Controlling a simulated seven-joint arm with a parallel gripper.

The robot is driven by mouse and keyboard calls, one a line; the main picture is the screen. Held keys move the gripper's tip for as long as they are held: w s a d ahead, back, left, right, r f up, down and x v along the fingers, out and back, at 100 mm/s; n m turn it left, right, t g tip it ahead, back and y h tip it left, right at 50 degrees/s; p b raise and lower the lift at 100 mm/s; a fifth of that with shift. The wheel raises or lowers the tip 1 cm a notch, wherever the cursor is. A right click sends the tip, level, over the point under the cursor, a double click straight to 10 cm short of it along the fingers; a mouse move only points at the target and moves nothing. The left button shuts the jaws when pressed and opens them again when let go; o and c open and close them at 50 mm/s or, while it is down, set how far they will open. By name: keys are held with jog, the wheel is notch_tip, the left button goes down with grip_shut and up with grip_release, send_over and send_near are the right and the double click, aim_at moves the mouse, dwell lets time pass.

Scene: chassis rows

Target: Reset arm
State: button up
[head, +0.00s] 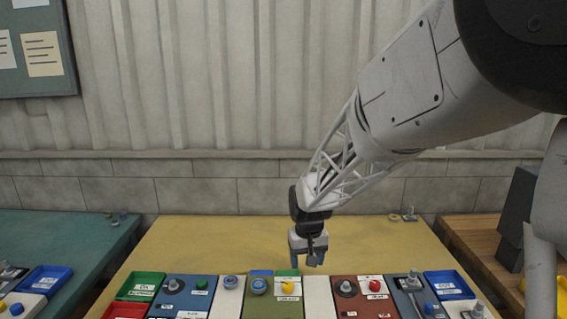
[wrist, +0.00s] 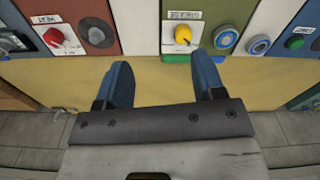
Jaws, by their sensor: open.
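My gripper (head: 308,254) hangs over the yellow table, just behind the row of panels in the head view. In the wrist view its two blue fingers (wrist: 165,82) are apart and nothing shows between them. The olive panel (head: 272,305) with a yellow knob (head: 288,287) and a blue round part (head: 259,286) lies just in front of it. The yellow knob also shows in the wrist view (wrist: 183,34), beyond the fingertips. I cannot tell the exact height of the gripper above the table.
A blue panel (head: 183,291) stands left of the olive one and a red-brown panel (head: 360,288) right of it. Green (head: 140,287) and blue (head: 449,285) trays flank the row. The back of the yellow table (head: 210,245) is mostly clear before the wall.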

jog(key=s+d+r+m+t, duration=0.1)
jog(key=s+d+r, duration=0.35)
jog(key=s, duration=0.35)
jog(key=s+d+r, duration=0.3)
jog(key=s+r, duration=0.2)
jog(key=s, duration=0.3)
jog(key=s+d+r, duration=0.1)
jog(key=s+d, duration=0.1)
jog(key=s, duration=0.6)
jog(key=s+d+r+m+t, duration=0.1)
jog(key=s+d, duration=0.1)
jog(key=s, duration=0.6)
jog(key=shift+s+d, duration=0.2)
jog(key=shift+d, duration=0.15)
